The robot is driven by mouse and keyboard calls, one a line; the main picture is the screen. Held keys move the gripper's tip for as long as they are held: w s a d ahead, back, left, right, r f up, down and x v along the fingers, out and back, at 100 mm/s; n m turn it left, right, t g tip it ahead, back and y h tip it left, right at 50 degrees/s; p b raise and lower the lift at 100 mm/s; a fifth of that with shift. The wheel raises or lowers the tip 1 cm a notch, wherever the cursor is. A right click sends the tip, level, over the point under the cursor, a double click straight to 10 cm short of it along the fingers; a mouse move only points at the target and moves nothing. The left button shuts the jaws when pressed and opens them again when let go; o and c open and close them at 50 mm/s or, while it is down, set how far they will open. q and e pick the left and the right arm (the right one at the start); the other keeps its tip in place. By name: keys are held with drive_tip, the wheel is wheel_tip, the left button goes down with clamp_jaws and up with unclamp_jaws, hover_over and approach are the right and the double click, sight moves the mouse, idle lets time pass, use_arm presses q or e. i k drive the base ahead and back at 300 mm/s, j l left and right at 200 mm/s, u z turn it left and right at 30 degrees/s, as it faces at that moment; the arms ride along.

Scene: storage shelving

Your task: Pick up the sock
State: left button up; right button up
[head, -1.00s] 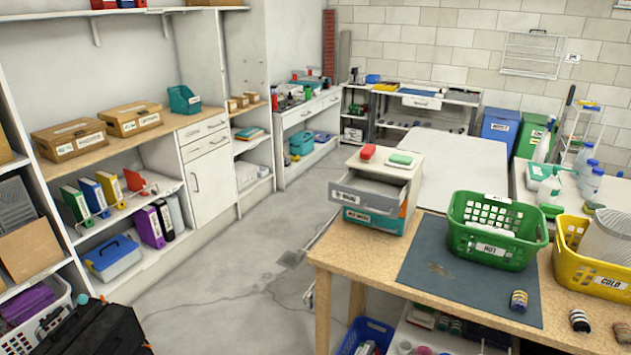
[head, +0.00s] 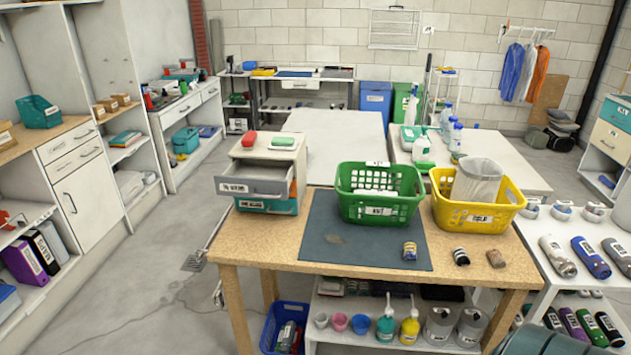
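No item is clearly recognisable as a sock. Several small rolled items that may be socks lie near the front right of the wooden table (head: 255,250). One is a plain brown roll (head: 496,258) further right. They are too small to tell for certain.
A green basket (head: 380,208) and a yellow basket (head: 470,217) stand behind the rolls. A small drawer unit (head: 262,185) with a drawer pulled out stands at left. A white rack (head: 560,225) with several rolls stands at right. Floor at left is clear.

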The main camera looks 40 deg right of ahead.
sight(496, 259)
drive_tip(key=z, duration=1.85)
